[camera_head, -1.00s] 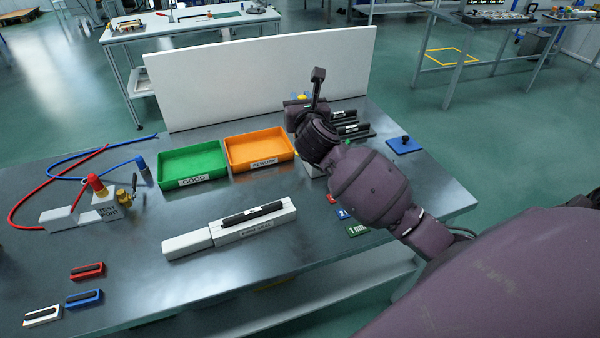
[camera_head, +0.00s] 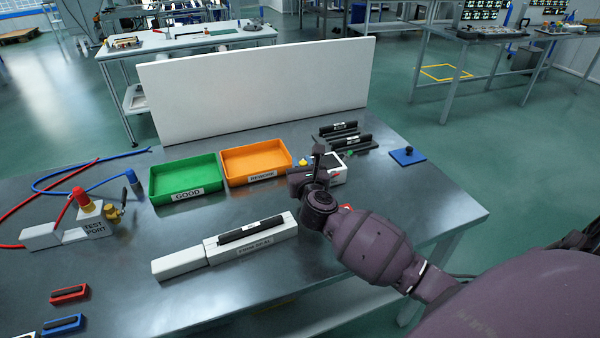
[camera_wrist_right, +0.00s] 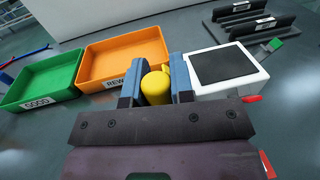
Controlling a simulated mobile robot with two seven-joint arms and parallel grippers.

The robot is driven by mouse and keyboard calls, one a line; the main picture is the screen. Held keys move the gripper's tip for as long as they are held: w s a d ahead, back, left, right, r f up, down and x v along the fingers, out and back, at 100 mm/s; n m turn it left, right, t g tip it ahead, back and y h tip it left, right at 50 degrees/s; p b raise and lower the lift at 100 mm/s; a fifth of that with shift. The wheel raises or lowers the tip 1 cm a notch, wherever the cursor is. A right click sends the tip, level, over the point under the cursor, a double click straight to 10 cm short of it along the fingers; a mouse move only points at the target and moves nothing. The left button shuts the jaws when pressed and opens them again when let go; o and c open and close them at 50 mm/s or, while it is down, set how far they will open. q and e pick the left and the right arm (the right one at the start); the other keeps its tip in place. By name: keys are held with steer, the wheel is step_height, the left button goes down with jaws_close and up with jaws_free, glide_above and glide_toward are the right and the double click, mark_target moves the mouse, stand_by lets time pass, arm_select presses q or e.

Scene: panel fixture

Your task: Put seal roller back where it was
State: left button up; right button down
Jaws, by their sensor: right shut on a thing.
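My right gripper (camera_head: 302,167) is over the table, in front of the orange tray and left of the white box. In the right wrist view its two blue-grey fingers (camera_wrist_right: 157,82) are shut on a rounded yellow thing (camera_wrist_right: 156,88), which I take for the seal roller. My left gripper is not in view.
A white box (camera_wrist_right: 236,88) with a dark top stands just right of the fingers. The orange tray (camera_head: 256,180) and green tray (camera_head: 205,196) are to the left. A white fixture (camera_head: 180,264) with a black bar lies in front. Black racks (camera_head: 355,148) and a blue plate (camera_head: 407,156) are behind right.

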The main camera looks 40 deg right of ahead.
steer(key=shift+f, duration=0.85)
steer(key=shift+f, duration=0.2)
steer(key=c, duration=1)
jaws_free()
steer(key=shift+r, duration=0.15)
steer(key=shift+s+r, duration=0.1)
steer(key=v, duration=1.2)
steer(key=shift+p, duration=0.35)
